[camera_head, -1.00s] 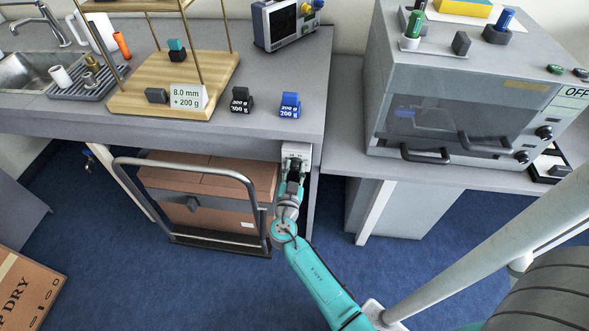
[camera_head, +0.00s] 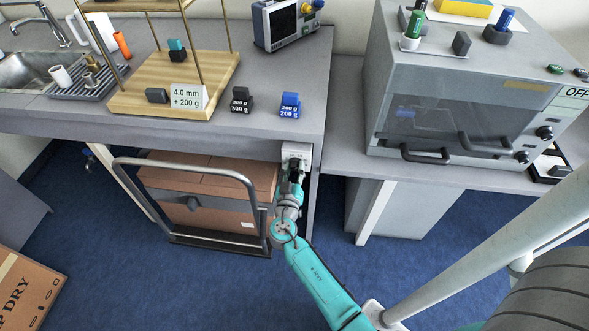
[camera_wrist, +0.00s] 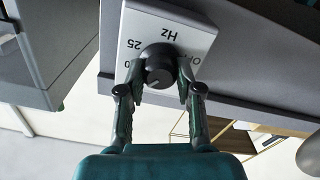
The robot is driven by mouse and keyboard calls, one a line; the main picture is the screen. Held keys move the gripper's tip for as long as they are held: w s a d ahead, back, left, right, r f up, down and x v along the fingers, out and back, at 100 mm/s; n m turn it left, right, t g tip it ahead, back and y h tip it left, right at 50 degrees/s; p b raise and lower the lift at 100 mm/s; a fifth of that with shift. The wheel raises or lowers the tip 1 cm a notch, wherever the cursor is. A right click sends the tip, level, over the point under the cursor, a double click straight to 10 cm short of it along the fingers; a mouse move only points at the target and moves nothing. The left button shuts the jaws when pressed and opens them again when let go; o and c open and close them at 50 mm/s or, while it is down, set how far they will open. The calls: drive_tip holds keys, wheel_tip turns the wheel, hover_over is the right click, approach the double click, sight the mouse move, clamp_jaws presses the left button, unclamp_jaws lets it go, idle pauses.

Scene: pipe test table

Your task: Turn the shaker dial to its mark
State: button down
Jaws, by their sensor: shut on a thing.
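The shaker dial is a round black knob (camera_wrist: 160,68) on a light panel (camera_wrist: 133,28) under the table edge. In the wrist view the panel lettering is upside down and reads "Hz", "25" and partly hidden "O…" marks. A small pale line on the knob face points toward the lower left of the picture. My gripper (camera_wrist: 157,92) has one finger on each side of the knob and is shut on it. In the head view my gripper (camera_head: 294,174) is at the white panel (camera_head: 297,151); the knob is mostly hidden there.
The table (camera_head: 230,132) overhangs close above my gripper. A cart (camera_head: 187,168) with boxes stands to the left. A card (camera_head: 188,97) reads "4.0 mm + 200 g". Weights (camera_head: 241,100) stand on the tabletop. An oven-like cabinet (camera_head: 450,90) stands at right.

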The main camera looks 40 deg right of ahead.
drive_tip(key=n, duration=0.4)
drive_tip(key=shift+n, duration=0.4)
drive_tip(key=n, duration=0.3)
drive_tip(key=shift+f+n, duration=0.1)
drive_tip(key=shift+n, duration=0.2)
drive_tip(key=n, duration=0.7)
drive_tip(key=shift+a, duration=0.1)
drive_tip(key=n, duration=0.4)
drive_tip(key=shift+f, duration=0.1)
drive_tip(key=n, duration=0.3)
drive_tip(key=shift+n, duration=0.3)
drive_tip(key=n, duration=0.3)
drive_tip(key=shift+f+n, duration=0.1)
drive_tip(key=shift+n, duration=2.1)
